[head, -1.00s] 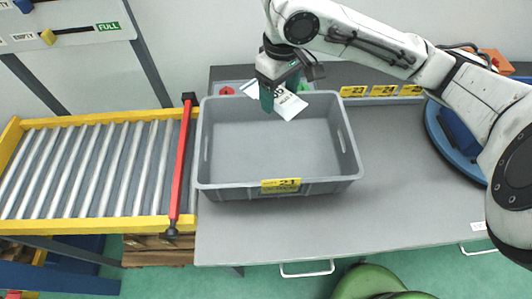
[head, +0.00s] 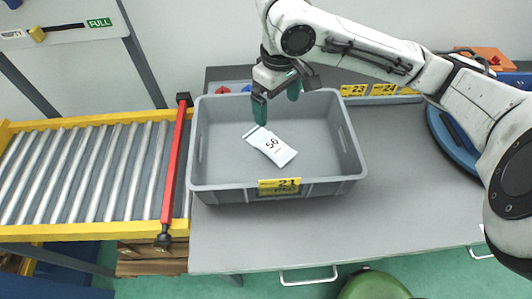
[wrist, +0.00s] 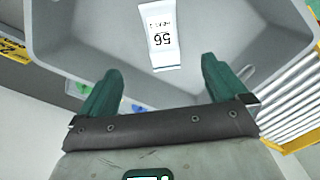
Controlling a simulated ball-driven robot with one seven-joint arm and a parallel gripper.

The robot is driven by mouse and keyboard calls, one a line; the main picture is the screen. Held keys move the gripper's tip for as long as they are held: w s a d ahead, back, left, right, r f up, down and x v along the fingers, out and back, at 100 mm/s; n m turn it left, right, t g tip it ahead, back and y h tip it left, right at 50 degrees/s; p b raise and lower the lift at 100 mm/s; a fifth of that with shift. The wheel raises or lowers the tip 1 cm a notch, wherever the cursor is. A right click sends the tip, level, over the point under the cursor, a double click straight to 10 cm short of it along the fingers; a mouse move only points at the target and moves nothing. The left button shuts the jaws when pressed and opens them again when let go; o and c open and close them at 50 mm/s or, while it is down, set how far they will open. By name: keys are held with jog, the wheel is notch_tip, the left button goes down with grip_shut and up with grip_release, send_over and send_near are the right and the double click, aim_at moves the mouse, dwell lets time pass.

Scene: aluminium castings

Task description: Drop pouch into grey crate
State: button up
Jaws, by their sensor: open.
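A white pouch (head: 270,145) printed with "56" lies flat inside the grey crate (head: 230,187), on its floor left of the middle. The crate stands on the grey table with a yellow "21" label on its front wall. My gripper (head: 277,102) is above the far part of the crate, its green fingers spread wide with nothing between them. In the wrist view the open fingers (wrist: 156,90) point toward the pouch (wrist: 160,35), which lies beyond their tips, apart from them. The crate's wall (wrist: 52,25) also shows there.
A roller conveyor (head: 85,180) with a red bar (head: 174,165) adjoins the table at left. A blue round container (head: 455,140) stands at the right. Yellow labels (head: 384,89) line the back. The table right of the crate is clear.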

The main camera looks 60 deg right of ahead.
jog(key=shift+r, duration=0.1)
notch_tip(320, 180, up, 11)
jog(key=p, duration=0.1)
jog(key=shift+f, duration=0.2)
dwell(0.9)
